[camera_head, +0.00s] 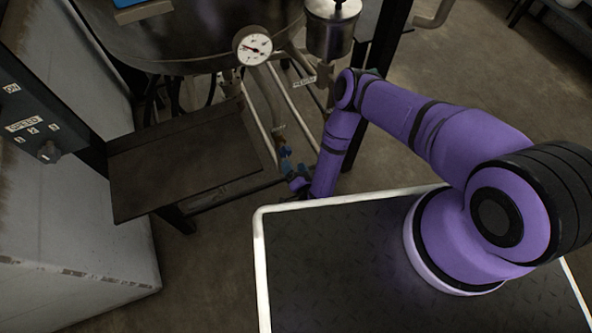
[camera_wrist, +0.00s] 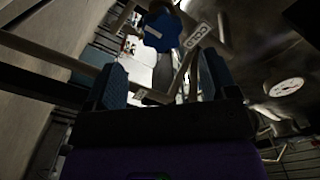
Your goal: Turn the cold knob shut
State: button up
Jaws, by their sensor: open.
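A blue lobed knob (camera_wrist: 162,31) shows at the top of the wrist view, on pipework. A white tag (camera_wrist: 198,36) beside it carries dark letters that look like COLD. My gripper (camera_wrist: 165,78) is open, its two blue-padded fingers apart on either side of the view's middle. The knob lies ahead, past the fingertips, and no contact shows. In the head view my gripper (camera_head: 294,172) is low by the pipes below the gauge. Small blue parts are there, but I cannot tell knob from finger pads.
A round dial gauge (camera_head: 252,46) is on the dark vessel (camera_head: 200,40), with a metal canister (camera_head: 331,28) to its right. A dark flat shelf (camera_head: 185,165) juts out left of the pipes. A control panel (camera_head: 35,125) stands far left. Open floor (camera_head: 400,165) lies right of the pipes.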

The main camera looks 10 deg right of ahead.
jog(key=shift+v, duration=0.8)
jog(key=shift+r, duration=0.1)
